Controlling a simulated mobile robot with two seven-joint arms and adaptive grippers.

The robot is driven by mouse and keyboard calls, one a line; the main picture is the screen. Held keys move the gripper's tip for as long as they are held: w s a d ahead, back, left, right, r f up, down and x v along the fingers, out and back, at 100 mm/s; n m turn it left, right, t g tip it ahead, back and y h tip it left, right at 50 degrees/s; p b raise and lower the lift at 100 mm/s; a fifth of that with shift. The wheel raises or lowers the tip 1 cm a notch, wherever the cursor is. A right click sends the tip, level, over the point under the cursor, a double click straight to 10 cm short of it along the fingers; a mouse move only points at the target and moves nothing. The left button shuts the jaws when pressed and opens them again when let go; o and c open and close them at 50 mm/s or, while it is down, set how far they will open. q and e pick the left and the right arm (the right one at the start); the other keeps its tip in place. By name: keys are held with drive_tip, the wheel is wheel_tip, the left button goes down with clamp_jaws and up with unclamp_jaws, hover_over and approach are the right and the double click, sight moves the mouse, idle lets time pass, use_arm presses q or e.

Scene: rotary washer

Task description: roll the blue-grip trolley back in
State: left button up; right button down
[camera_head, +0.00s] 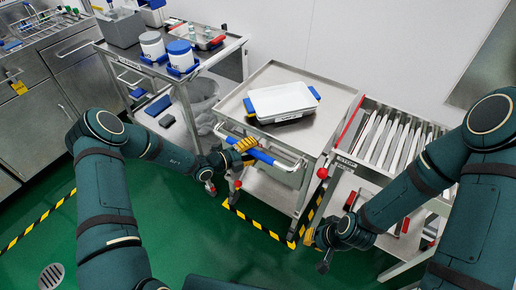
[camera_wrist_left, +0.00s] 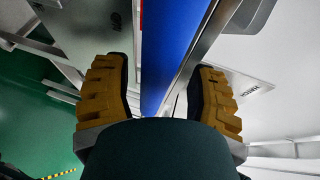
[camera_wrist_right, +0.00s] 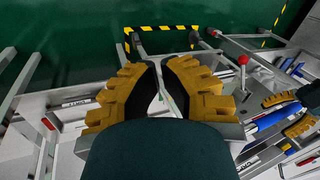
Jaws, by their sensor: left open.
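The steel trolley (camera_head: 331,132) stands by the wall and carries a white lidded tray (camera_head: 282,100) with blue ends. Its front push bar has a blue grip (camera_head: 262,157). My left gripper (camera_head: 243,146) is at the bar's left part. In the left wrist view the blue grip (camera_wrist_left: 172,50) passes between the open fingers (camera_wrist_left: 160,88), with gaps on both sides. My right gripper (camera_head: 324,243) is in front of the roller rack, away from the bar. In the right wrist view its fingers (camera_wrist_right: 160,75) are close together with a narrow gap and nothing visibly held.
A roller rack (camera_head: 383,140) with a red-knobbed lever (camera_head: 322,173) stands close on the right. A grey cart (camera_head: 218,52) with tubs stands on the left. Yellow-black tape (camera_head: 262,228) marks the green floor before the trolley. Open floor (camera_head: 190,230) lies in front.

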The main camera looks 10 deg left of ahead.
use_arm(q)
drive_tip(key=v, duration=0.8)
drive_tip(key=shift+s+a, duration=0.2)
drive_tip(key=shift+s, duration=0.1)
drive_tip(key=shift+r, duration=0.1)
